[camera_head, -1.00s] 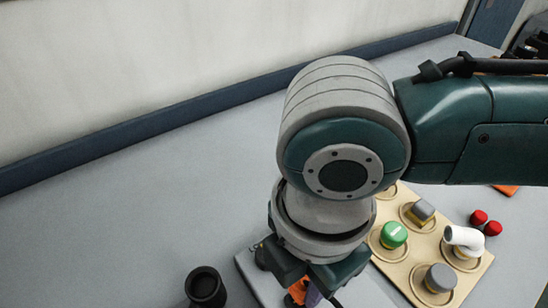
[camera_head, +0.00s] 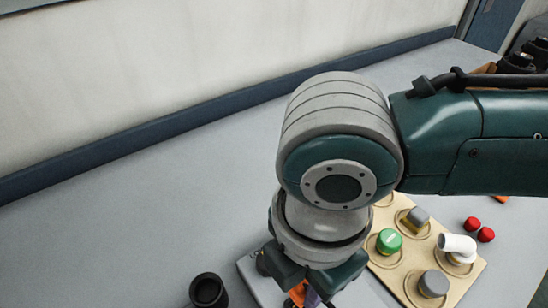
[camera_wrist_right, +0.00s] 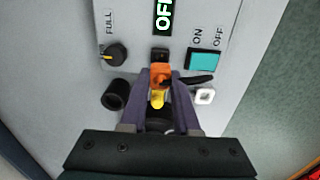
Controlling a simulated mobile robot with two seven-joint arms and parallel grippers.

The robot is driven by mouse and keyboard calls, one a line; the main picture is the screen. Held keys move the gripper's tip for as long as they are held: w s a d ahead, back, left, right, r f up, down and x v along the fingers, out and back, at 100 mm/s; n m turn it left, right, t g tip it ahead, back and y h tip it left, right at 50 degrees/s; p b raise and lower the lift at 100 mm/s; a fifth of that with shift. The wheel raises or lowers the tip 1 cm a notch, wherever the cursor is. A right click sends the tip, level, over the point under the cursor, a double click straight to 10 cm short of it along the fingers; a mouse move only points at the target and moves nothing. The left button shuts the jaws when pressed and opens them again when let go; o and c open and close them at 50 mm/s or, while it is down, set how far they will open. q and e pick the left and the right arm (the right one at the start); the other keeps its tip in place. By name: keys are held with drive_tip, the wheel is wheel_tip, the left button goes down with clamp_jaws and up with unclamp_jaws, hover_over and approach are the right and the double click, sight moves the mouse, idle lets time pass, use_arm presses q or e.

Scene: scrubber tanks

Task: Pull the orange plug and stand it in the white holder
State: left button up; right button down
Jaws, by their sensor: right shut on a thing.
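My right gripper (camera_wrist_right: 160,80) is shut on the orange plug (camera_wrist_right: 160,74), with one purple finger on each side of it. A yellow part shows below the orange. The plug is right by a black socket (camera_wrist_right: 159,54) on the grey panel; I cannot tell whether it is still in the socket. In the head view the orange plug (camera_head: 297,293) shows only partly under my right gripper (camera_head: 305,296). A white square piece with a hole, seemingly the white holder (camera_wrist_right: 205,96), is right of the fingers in the wrist view. My left gripper is not in view.
The grey panel (camera_wrist_right: 180,20) has a FULL knob (camera_wrist_right: 117,54), an OFF display (camera_wrist_right: 163,14) and a teal switch (camera_wrist_right: 203,62). A black cup (camera_head: 208,290) stands left of it. A beige board (camera_head: 390,273) with several caps and two red pieces lie right. The left table is clear.

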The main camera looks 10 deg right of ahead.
drive_tip(key=shift+s+a+r, duration=0.1)
drive_tip(key=shift+s, duration=0.15)
drive_tip(key=s+a+p, duration=0.2)
drive_tip(key=s+p, duration=0.1)
drive_tip(key=s, duration=0.4)
drive_tip(key=s+a+p, duration=0.2)
drive_tip(key=s+p, duration=0.2)
drive_tip(key=s, duration=0.2)
drive_tip(key=shift+s+a, duration=0.35)
drive_tip(key=shift+a, duration=0.05)
drive_tip(key=shift+p, duration=0.3)
